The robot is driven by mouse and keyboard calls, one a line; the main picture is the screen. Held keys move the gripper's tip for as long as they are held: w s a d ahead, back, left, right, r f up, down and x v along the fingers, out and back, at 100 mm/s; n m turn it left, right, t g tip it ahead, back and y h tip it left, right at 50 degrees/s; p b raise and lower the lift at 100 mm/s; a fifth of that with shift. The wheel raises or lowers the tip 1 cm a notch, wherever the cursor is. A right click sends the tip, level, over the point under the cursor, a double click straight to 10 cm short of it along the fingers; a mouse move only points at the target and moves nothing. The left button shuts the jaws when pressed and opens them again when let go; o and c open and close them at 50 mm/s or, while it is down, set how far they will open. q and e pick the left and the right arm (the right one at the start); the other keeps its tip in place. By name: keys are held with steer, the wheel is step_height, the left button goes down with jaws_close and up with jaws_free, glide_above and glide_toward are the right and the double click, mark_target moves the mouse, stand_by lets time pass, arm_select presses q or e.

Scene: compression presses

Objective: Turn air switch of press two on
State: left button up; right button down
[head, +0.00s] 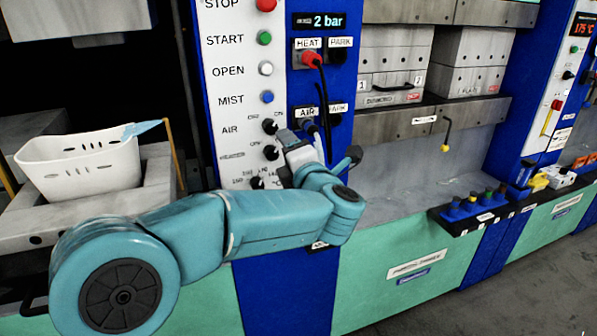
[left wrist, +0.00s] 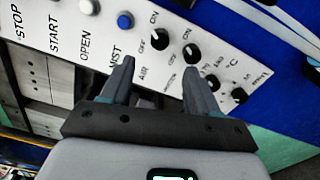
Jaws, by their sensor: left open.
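The air switch is a black rotary knob (head: 269,126) beside the AIR label on the white control panel. OFF and ON labels sit around it. It also shows in the left wrist view as the black knob (left wrist: 159,39) nearest the AIR label; its pointer setting is too small to tell. My left gripper (left wrist: 157,65) is open and empty, its two fingers pointing toward the panel with the knob just beyond and between the tips. In the head view my left gripper (head: 287,139) is close to the panel, right of the knob. My right gripper is out of view.
A second black knob (left wrist: 192,53) sits close beside the air switch, near one finger. Button rows (head: 265,38) are above. Hose plugs and cables (head: 312,60) hang on the blue post to the right. A white basket (head: 80,165) stands at left.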

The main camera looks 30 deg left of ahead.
arm_select(q)
steer(key=b+v, duration=0.1)
steer(key=v, duration=0.4)
steer(key=shift+s+d, duration=0.1)
steer(key=shift+d, duration=0.05)
stand_by(0.3)
